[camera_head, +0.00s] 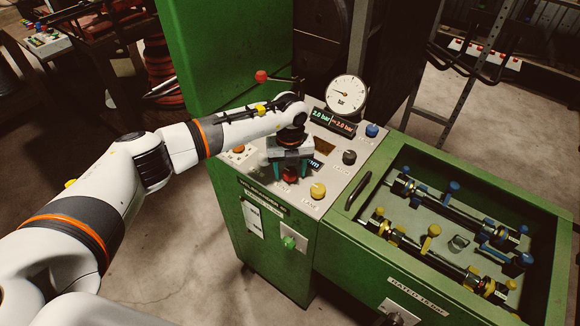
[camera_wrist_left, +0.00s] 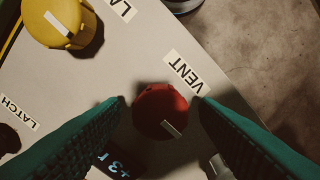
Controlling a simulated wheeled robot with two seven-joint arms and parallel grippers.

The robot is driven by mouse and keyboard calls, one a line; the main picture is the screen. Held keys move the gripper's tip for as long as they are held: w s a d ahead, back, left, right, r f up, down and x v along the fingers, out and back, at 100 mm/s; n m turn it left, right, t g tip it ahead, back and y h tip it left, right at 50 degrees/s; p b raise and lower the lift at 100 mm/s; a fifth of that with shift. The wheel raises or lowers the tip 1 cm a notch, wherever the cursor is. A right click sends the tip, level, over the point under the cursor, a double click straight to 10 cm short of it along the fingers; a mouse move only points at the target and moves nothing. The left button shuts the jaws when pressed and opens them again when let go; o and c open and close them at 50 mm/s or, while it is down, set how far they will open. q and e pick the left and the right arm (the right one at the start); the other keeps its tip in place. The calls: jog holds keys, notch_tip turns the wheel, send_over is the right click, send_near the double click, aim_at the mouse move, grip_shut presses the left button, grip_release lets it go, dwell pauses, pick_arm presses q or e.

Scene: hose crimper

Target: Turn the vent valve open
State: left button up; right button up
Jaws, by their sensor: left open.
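The vent valve is a round red knob (camera_wrist_left: 160,108) with a white mark on its lower right, beside a VENT label (camera_wrist_left: 187,72) in the left wrist view. In the head view the red knob (camera_head: 290,177) is mostly hidden under my gripper. My left gripper (camera_head: 289,170) points down over the panel. Its teal fingers are open, one on each side of the knob in the left wrist view (camera_wrist_left: 158,103), with narrow gaps. I cannot tell how far down the knob they reach. My right gripper is not in view.
A yellow knob (camera_head: 318,190) stands close to the right of the gripper. Behind are a black knob (camera_head: 349,157), a blue knob (camera_head: 372,130), a pressure gauge (camera_head: 346,95) and a red-balled lever (camera_head: 261,76). A green tray (camera_head: 556,250) with clamped hoses lies right.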

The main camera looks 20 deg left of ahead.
pick_arm(q)
jog(key=c, duration=1)
jog(key=m+b, duration=0.4)
jog(key=shift+f+b, duration=0.25)
jog(key=shift+b, duration=0.1)
jog(key=m+b, duration=0.4)
jog(key=shift+m, duration=0.4)
jog(key=m+b, duration=0.3)
jog(key=m, duration=0.1)
jog(key=shift+m, duration=0.3)
jog(key=shift+r+m+b, duration=0.15)
jog(key=shift+m+b, duration=0.6)
jog(key=shift+m, duration=0.35)
jog(key=shift+r+m+b, duration=0.1)
jog(key=shift+m+b, duration=0.65)
jog(key=shift+m, duration=0.35)
jog(key=o, duration=1)
